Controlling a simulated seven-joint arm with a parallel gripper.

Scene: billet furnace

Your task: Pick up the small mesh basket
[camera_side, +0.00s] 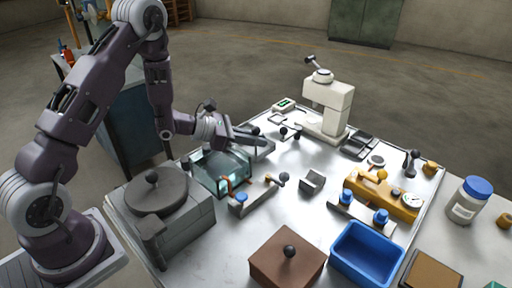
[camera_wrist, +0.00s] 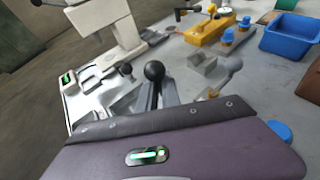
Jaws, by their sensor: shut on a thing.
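My gripper (camera_side: 256,143) reaches in from the left over the table, just right of the glass tank. It is shut on a handle with a black ball knob (camera_wrist: 154,70), which stands up between its fingers in the wrist view. The knob (camera_side: 255,131) also shows in the side view. What hangs below the knob is mostly hidden by my gripper, and I cannot make out mesh there. A small grey open-topped holder (camera_side: 313,181) stands apart to the right; its walls look solid.
The glass tank (camera_side: 208,172) stands close under my wrist. A grey furnace with a round lid (camera_side: 156,191) is to its left. A cream press (camera_side: 331,103) stands behind. A yellow fixture (camera_side: 388,197), a blue bin (camera_side: 367,253) and a brown box (camera_side: 287,262) fill the right and front.

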